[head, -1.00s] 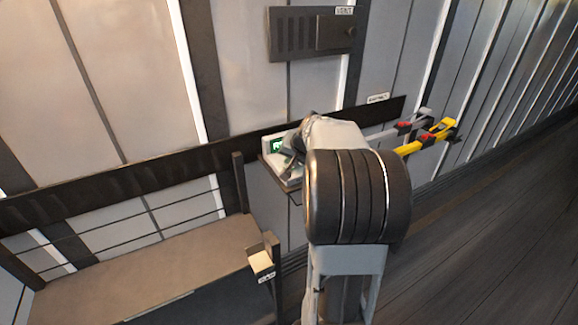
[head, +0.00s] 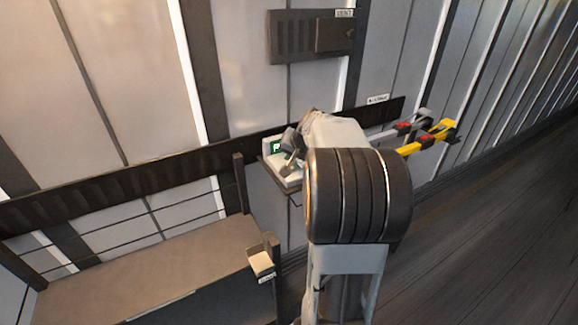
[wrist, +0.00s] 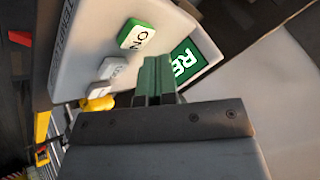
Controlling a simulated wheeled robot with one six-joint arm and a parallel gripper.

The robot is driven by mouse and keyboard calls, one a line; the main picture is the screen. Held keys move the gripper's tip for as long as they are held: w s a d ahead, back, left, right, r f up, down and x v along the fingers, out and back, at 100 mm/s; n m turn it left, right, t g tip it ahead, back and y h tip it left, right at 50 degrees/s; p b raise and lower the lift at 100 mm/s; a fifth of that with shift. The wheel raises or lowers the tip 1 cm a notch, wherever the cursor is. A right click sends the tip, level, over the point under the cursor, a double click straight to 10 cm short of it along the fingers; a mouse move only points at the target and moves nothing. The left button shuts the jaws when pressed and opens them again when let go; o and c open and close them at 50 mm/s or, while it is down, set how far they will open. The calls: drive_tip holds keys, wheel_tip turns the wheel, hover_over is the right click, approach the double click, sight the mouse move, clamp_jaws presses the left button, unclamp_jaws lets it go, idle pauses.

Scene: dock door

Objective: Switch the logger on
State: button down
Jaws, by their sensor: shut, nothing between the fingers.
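The logger (head: 290,180) is a white box on a small dark wall shelf, partly hidden behind my arm in the head view. In the wrist view its pale face (wrist: 90,50) carries a green ON button (wrist: 137,36), a whitish button (wrist: 113,69) beside it, and a green panel (wrist: 187,60) with white letters starting "RE". My gripper (wrist: 157,62) is shut and empty, its fingertips close to the face between the ON button and the green panel. I cannot tell whether they touch it. In the head view, my gripper (head: 290,160) is small and partly hidden.
A dark vent panel (head: 300,36) is on the wall above. Yellow (head: 428,138) and grey (head: 410,124) handles with red parts stick out to the right. A bench (head: 140,270) with a small pale-topped box (head: 261,262) stands at left. The right floor is clear.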

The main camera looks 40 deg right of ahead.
drive_tip(key=shift+r+p, duration=1.8)
drive_tip(key=shift+r, duration=0.75)
